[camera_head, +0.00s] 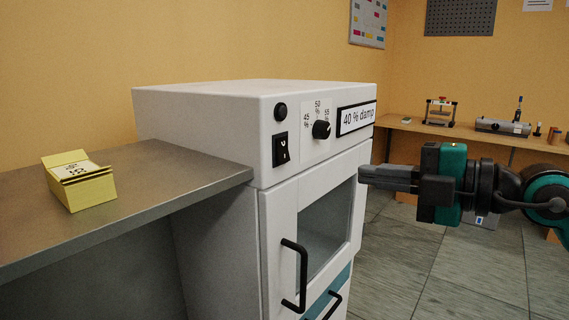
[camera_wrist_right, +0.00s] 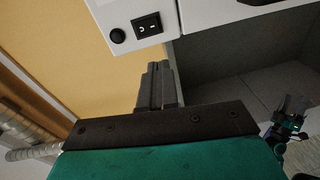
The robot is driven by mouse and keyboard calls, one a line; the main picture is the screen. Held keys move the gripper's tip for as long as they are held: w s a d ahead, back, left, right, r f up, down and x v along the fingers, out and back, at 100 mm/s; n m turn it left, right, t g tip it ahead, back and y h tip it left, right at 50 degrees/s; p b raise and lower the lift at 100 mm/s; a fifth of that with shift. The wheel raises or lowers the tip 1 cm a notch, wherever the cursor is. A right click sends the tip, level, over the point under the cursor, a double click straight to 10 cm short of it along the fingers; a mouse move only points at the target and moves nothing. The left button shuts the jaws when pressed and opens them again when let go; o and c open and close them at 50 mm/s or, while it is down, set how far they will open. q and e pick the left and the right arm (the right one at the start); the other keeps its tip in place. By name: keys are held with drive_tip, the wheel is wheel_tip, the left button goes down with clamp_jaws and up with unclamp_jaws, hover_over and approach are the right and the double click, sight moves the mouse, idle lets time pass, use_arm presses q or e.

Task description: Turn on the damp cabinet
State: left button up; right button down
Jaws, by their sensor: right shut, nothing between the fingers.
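The white damp cabinet (camera_head: 215,103) stands in the middle of the head view. Its front panel has a black rocker switch (camera_head: 281,149), a round black button or lamp (camera_head: 280,111) above it, and a black knob (camera_head: 321,129) on a humidity scale. A label (camera_head: 356,118) reads "40 % damp". My right gripper (camera_head: 362,174) is shut and empty, in front of the cabinet's right side. In the right wrist view its fingers (camera_wrist_right: 159,68) point toward the panel; the rocker switch (camera_wrist_right: 147,25) lies beyond them, apart. My left gripper (camera_wrist_right: 291,106) seems to show small there, its jaws unclear.
The cabinet door with window has a black handle (camera_head: 293,275); a second handle (camera_head: 332,306) is below. A grey table (camera_head: 130,175) on the left holds a yellow card box (camera_head: 78,184). A wooden bench (camera_head: 480,132) with tools runs along the back right. Floor is open at right.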

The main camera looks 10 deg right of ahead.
drive_tip(key=shift+d+r+t+h, duration=0.25)
drive_tip(key=shift+r+t+h, duration=0.05)
drive_tip(key=shift+r+h, duration=0.35)
drive_tip(key=p, duration=0.4)
approach(285, 160)
drive_tip(key=x, duration=0.5)
drive_tip(key=shift+w+a+r, duration=0.1)
drive_tip(key=shift+w+r, duration=0.05)
drive_tip(key=shift+w, duration=0.05)
drive_tip(key=shift+w+a+f, duration=0.2)
drive_tip(key=shift+w+a, duration=0.25)
drive_tip(key=shift+w, duration=0.1)
